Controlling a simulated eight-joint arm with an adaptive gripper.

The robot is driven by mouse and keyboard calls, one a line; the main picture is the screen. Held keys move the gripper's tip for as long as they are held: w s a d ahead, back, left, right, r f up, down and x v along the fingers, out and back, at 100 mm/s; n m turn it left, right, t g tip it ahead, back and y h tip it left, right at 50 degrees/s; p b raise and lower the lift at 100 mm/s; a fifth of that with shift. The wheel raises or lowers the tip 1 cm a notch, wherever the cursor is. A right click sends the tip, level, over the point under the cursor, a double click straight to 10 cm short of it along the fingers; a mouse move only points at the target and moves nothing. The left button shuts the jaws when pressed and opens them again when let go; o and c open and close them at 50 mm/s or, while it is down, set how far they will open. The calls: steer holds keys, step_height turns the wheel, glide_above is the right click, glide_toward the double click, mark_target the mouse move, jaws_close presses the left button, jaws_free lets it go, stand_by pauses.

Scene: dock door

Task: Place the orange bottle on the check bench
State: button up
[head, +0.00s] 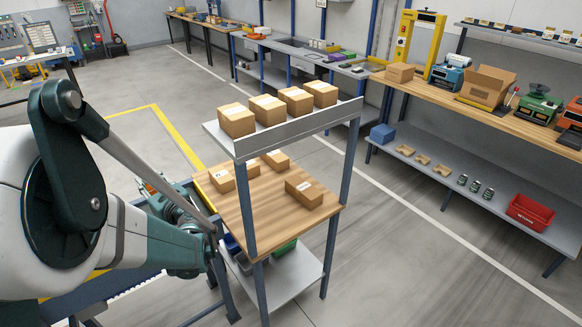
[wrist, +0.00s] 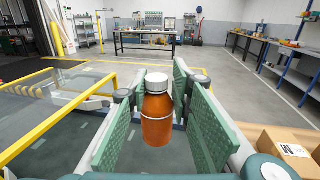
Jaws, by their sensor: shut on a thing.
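An orange bottle (wrist: 157,118) with a white cap stands upright between the green finger pads of my gripper (wrist: 154,92) in the wrist view. The gripper is shut on it. In the head view my gripper (head: 172,200) is left of a wood-topped bench (head: 235,211), and my arm hides most of the bottle. This bench has blue-grey posts, a raised grey shelf and a lower shelf. No label tells whether it is the check bench.
Several cardboard boxes (head: 236,121) stand on the raised shelf, and more lie on the wood top, including one at its right (head: 304,191). The wood top's front part is clear. A long bench (head: 440,92) with equipment runs along the right wall. Open floor lies between.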

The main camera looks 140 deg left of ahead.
step_height(320, 180, up, 15)
steer(key=p, duration=0.2)
steer(key=shift+r, duration=0.2)
steer(key=shift+c, duration=0.2)
stand_by(0.8)
